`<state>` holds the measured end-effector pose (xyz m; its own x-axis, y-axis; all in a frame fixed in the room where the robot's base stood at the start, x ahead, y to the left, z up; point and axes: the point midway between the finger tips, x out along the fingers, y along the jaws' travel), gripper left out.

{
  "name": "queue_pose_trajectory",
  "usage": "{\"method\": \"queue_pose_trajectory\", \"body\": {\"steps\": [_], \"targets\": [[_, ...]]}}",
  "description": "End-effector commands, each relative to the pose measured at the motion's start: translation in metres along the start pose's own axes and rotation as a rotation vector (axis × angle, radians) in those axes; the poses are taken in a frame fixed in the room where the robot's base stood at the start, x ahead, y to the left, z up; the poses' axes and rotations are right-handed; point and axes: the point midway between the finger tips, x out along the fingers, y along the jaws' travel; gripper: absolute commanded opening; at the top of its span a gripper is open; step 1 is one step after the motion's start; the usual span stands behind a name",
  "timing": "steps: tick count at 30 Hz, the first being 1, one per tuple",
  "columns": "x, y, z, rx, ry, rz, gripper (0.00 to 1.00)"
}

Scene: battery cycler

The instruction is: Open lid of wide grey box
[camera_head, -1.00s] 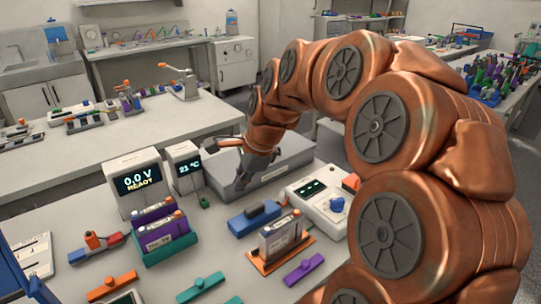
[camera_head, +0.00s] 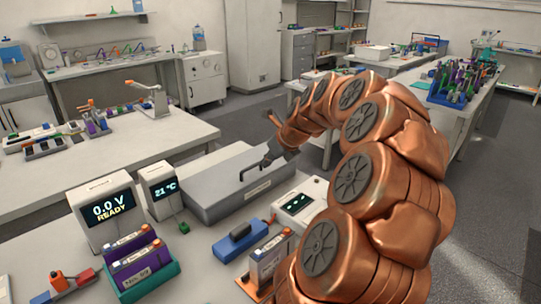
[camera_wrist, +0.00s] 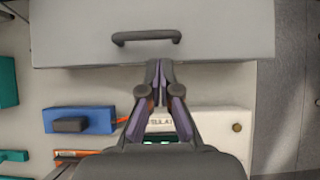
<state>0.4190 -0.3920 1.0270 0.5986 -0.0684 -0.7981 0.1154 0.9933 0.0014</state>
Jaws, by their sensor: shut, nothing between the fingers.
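The wide grey box (camera_head: 215,200) stands on the bench in the head view, and its lid looks shut. A dark bar handle (camera_head: 250,172) sits on the lid; in the wrist view the handle (camera_wrist: 147,38) lies on the grey surface near the box's edge. My gripper (camera_head: 268,160) is over the box close to the handle's right end. In the wrist view my gripper (camera_wrist: 159,66) is shut and empty, its tips at the box edge, just below and right of the handle. I cannot tell whether the tips touch the box.
The white device with a dark display (camera_head: 298,200) stands right of the box. A blue block (camera_head: 240,240) lies in front of it. The temperature display (camera_head: 162,190) and voltage display (camera_head: 103,212) stand to the left. Open floor lies right of the bench.

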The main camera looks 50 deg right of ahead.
Motion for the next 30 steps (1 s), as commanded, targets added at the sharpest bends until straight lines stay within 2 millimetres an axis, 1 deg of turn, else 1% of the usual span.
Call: {"method": "queue_pose_trajectory", "body": {"steps": [1,3,6,12,16,25,30], "targets": [[0.009,0.001,0.001,0.0,0.002,0.004,0.0],[0.021,0.001,0.0,-0.002,0.004,0.004,0.0],[0.034,0.003,0.0,-0.003,0.004,0.006,0.0],[0.05,0.003,0.001,-0.004,0.001,0.004,0.0],[0.054,0.003,0.001,-0.004,0.001,0.003,0.0],[0.054,0.003,0.001,-0.004,0.001,0.002,0.0],[0.05,-0.003,0.0,0.002,0.015,-0.006,0.0]]}}
